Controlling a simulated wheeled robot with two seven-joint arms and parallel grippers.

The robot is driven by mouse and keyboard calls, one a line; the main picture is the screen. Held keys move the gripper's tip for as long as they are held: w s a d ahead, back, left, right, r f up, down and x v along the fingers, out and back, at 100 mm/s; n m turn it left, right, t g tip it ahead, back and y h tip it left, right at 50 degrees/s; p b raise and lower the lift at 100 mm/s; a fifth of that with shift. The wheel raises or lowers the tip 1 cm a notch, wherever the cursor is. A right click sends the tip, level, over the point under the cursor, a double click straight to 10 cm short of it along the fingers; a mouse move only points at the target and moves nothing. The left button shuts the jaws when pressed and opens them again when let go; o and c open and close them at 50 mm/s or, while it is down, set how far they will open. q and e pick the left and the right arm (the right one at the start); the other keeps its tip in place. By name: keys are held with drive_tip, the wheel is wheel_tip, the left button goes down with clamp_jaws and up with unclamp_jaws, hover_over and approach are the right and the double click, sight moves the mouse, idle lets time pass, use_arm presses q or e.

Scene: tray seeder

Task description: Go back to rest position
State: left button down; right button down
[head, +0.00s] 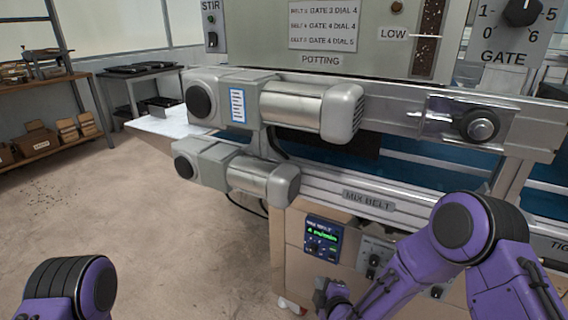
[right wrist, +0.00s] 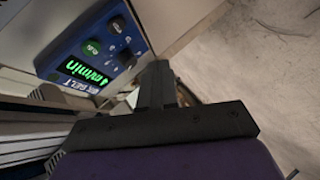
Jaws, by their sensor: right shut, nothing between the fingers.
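My right gripper (head: 330,292) is low in the head view, in front of the cabinet under the mix belt. In the right wrist view its fingers (right wrist: 158,85) are together with nothing between them. A blue control box with a lit green display (head: 323,235) is on the cabinet, just above the gripper in the head view. In the right wrist view the control box (right wrist: 95,48) is beyond and left of the fingers; I see no clear contact. Of my left arm only a purple link shows at lower left; its gripper is out of view.
The mix belt frame (head: 370,200) crosses above my right arm. Two grey motors (head: 310,107) stick out at its left end. A switch panel (head: 374,258) is right of the control box. Open floor (head: 130,230) lies left; shelves (head: 45,88) stand far left.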

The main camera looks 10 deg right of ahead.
drive_tip(key=s+d+f+m+g+h, duration=0.25)
drive_tip(key=s+d+f+m, duration=0.35)
drive_tip(key=s, duration=0.5)
drive_tip(key=s+d+f+m+g+h, duration=0.1)
drive_tip(key=s+d+f+m+g, duration=0.25)
drive_tip(key=s+m, duration=0.6)
drive_tip(key=s+d+f+m+g+h, duration=0.1)
drive_tip(key=s+d+f+m+g, duration=0.4)
drive_tip(key=s, duration=0.8)
wheel_tip(320, 180, up, 21)
drive_tip(key=t+p, duration=0.1)
drive_tip(key=p, duration=1.9)
drive_tip(key=shift+s+m, duration=0.15)
drive_tip(key=shift+m, duration=0.3)
drive_tip(key=shift+r, duration=0.1)
